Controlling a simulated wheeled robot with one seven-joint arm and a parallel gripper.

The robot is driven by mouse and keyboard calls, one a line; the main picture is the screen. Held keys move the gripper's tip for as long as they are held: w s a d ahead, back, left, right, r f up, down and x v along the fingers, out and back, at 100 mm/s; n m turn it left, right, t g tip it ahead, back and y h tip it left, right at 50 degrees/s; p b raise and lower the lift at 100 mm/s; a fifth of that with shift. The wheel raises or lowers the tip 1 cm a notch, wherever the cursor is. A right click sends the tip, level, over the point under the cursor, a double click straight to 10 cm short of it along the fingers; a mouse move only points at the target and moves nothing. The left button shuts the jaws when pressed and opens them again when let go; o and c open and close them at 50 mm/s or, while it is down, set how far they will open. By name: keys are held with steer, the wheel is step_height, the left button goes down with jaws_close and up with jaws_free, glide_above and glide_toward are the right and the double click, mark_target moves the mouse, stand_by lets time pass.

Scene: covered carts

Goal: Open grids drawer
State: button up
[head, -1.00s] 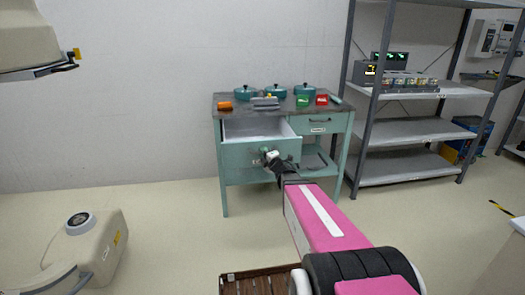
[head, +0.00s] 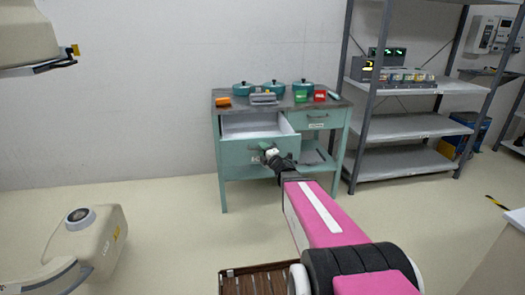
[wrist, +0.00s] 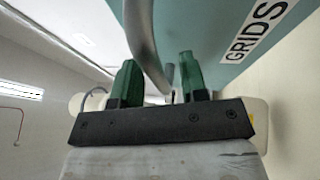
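The grids drawer (head: 238,157) is the teal left drawer of the small workbench, and it is pulled out with its pale, empty-looking inside showing. Its front also shows in the wrist view (wrist: 205,30), with a GRIDS label (wrist: 258,28). The curved grey handle (wrist: 146,45) runs down between the two green fingers of my gripper (wrist: 158,82). The fingers are apart with a gap beside the handle, so my gripper is open around it. In the head view my gripper (head: 268,154) is at the drawer front, and its fingertips are hard to make out.
The workbench top (head: 222,105) holds teal pots, an orange item, a grey device and small green and red boxes. A second drawer (head: 317,119) at right is shut. A metal shelf (head: 400,129) stands to the right. Open floor lies left of the bench.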

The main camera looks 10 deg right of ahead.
steer(key=v, duration=1)
steer(key=shift+s, duration=0.15)
steer(key=shift+f, duration=0.1)
steer(key=s+d+f+m+g+h, duration=0.1)
steer(key=d+f+m+g+h, duration=0.3)
steer(key=f+m+g+h, duration=0.8)
steer(key=s+a+f+m+g+y, duration=0.2)
steer(key=s+a+m+g+y, duration=0.2)
steer(key=s+m, duration=0.7)
steer(key=s+a+g, duration=0.2)
steer(key=s+a, duration=0.1)
steer(key=shift+s+a, duration=0.3)
steer(key=shift+a, duration=0.05)
